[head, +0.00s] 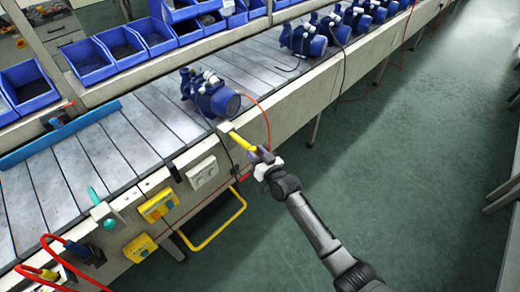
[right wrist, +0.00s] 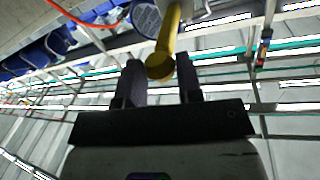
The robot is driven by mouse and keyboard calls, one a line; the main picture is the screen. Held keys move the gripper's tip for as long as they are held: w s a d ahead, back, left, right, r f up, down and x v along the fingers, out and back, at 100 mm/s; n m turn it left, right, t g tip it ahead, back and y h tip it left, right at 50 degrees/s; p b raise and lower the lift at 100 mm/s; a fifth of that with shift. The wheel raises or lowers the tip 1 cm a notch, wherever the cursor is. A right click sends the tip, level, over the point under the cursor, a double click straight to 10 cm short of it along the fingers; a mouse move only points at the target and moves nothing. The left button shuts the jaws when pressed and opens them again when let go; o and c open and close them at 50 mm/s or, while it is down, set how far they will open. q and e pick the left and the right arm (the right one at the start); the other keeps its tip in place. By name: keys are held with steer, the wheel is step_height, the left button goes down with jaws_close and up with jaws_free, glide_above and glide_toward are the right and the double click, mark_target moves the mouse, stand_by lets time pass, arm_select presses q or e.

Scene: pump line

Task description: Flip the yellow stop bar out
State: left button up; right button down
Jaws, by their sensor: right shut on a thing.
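The yellow stop bar (head: 242,141) sticks out from a pale mount (head: 226,127) on the conveyor's front edge, towards the aisle. My right gripper (head: 262,156) is at the bar's outer end and shut on it. In the right wrist view, the bar's rounded end (right wrist: 160,66) shows between the two dark fingertips of my right gripper (right wrist: 158,72). A blue pump (head: 212,96) stands on the conveyor just behind the bar. My left gripper is not in view.
More blue pumps (head: 304,40) stand farther along the conveyor (head: 95,150). Blue bins (head: 88,60) line the shelf behind. Yellow boxes (head: 157,205) and a white box (head: 202,172) are on the front edge. A red cable hangs near the bar. The green floor (head: 400,180) is clear at right.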

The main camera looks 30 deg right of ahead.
steer(key=shift+r, duration=0.15)
steer(key=c, duration=1.2)
jaws_free()
steer(key=o, duration=0.3)
steer(key=shift+s+d, duration=0.1)
steer(key=shift+s, duration=0.2)
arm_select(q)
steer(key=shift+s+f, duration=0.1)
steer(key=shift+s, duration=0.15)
arm_select(e)
steer(key=shift+o, duration=0.6)
steer(key=shift+w, duration=0.1)
arm_select(q)
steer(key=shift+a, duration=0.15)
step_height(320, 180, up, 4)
steer(key=p, duration=0.3)
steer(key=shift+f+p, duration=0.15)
steer(key=shift+p, duration=0.15)
arm_select(e)
steer(key=s+d, duration=0.1)
steer(key=s, duration=1.2)
steer(key=shift+s, duration=0.35)
